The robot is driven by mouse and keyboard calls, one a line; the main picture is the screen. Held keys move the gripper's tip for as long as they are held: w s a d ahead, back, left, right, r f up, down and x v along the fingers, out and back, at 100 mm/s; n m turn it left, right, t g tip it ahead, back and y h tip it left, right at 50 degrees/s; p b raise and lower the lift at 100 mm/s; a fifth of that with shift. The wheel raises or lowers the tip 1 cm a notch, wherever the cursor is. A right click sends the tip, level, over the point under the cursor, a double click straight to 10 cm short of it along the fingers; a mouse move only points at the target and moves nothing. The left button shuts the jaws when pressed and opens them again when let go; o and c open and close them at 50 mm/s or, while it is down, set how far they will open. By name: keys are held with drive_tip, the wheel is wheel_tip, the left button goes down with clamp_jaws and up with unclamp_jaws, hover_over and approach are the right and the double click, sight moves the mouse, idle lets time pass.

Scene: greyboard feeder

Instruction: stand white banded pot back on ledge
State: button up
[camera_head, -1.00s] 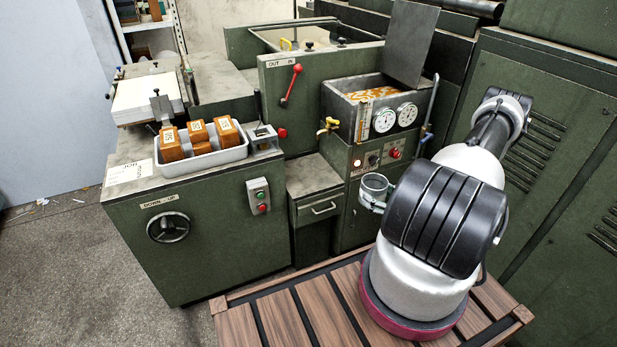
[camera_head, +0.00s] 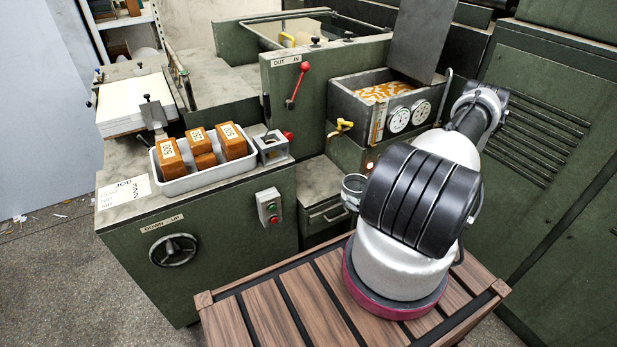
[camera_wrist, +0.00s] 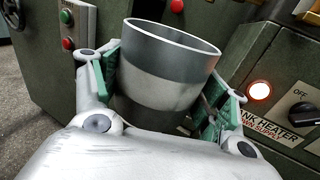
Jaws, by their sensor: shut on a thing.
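The white banded pot (camera_wrist: 172,62) fills the middle of the wrist view, with a pale rim, a grey upper part and a lighter band below. My gripper (camera_wrist: 165,92) is shut on it, with green-padded fingers on both sides of its body. The pot's base is hidden behind my wrist. In the head view the pot (camera_head: 354,183) shows small at the left of my arm, held clear in front of the green machine. Which surface is the ledge, I cannot tell for sure.
A grey top (camera_head: 318,178) above a drawer lies behind the pot. To its right stands a tank (camera_head: 350,105) with gauges and a yellow tap. A white tray (camera_head: 205,183) of orange blocks and a red lever (camera_head: 298,80) are at left.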

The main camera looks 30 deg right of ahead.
drive_tip(key=x, duration=1.7)
drive_tip(key=f, duration=0.1)
drive_tip(key=w+f, duration=0.1)
drive_tip(key=shift+a+f, duration=0.3)
drive_tip(key=shift+f, duration=0.5)
drive_tip(key=o, duration=1.3)
drive_tip(key=shift+f, duration=0.15)
drive_tip(key=shift+c, duration=0.2)
